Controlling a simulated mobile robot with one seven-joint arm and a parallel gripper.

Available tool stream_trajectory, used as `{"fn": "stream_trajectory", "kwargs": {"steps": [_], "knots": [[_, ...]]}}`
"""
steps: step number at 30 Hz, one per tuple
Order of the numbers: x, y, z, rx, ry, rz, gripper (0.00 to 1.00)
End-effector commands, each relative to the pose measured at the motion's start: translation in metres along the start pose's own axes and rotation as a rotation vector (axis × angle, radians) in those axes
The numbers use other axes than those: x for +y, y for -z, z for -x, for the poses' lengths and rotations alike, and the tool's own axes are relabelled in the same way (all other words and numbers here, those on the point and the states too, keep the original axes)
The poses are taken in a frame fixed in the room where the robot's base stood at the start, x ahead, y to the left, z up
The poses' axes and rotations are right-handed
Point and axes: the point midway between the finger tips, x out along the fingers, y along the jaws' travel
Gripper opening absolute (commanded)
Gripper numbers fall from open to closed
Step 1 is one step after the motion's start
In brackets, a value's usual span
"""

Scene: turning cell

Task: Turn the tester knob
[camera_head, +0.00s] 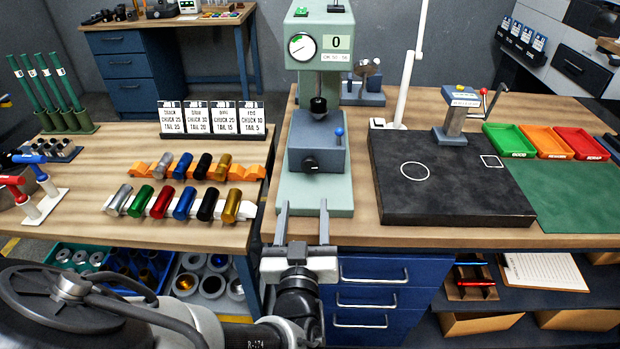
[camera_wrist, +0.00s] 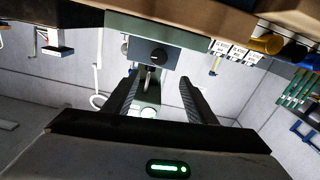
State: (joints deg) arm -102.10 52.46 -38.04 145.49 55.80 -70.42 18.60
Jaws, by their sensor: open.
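The tester (camera_head: 320,60) is a pale green stand with a round dial and a display reading 0. Its blue-grey block (camera_head: 335,160) has a dark round knob (camera_head: 310,164) on the front and a blue-tipped lever at the upper right. The knob also shows in the wrist view (camera_wrist: 158,56), where the scene appears upside down, between and beyond my fingers. My gripper (camera_head: 303,207) is open and empty in front of the tester's base, apart from the knob. The fingers (camera_wrist: 158,80) stand wide apart in the wrist view.
A dark stone plate (camera_head: 440,185) lies right of the tester, with a white post at its left corner. Green, orange and red trays (camera_head: 511,141) are farther right. Coloured cylinders on racks (camera_head: 180,200) are on the left table. Blue drawers (camera_head: 370,300) are below the bench.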

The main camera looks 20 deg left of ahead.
Motion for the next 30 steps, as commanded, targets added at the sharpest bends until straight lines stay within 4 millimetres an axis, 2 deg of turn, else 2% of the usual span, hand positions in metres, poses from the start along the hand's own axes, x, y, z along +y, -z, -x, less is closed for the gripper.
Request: {"fn": "stream_trajectory", "kwargs": {"steps": [1, 8, 15, 17, 24, 30], "knots": [[-0.001, -0.009, -0.004, 0.002, -0.002, -0.007, 0.51], [0.003, -0.011, -0.019, -0.003, -0.003, -0.006, 0.51], [0.002, -0.011, -0.047, -0.002, -0.003, -0.006, 0.51], [0.004, -0.004, -0.060, -0.002, -0.005, 0.001, 0.51], [0.005, -0.004, -0.107, -0.002, -0.005, 0.003, 0.51], [0.004, -0.003, -0.129, -0.004, -0.003, 0.003, 0.51]]}}
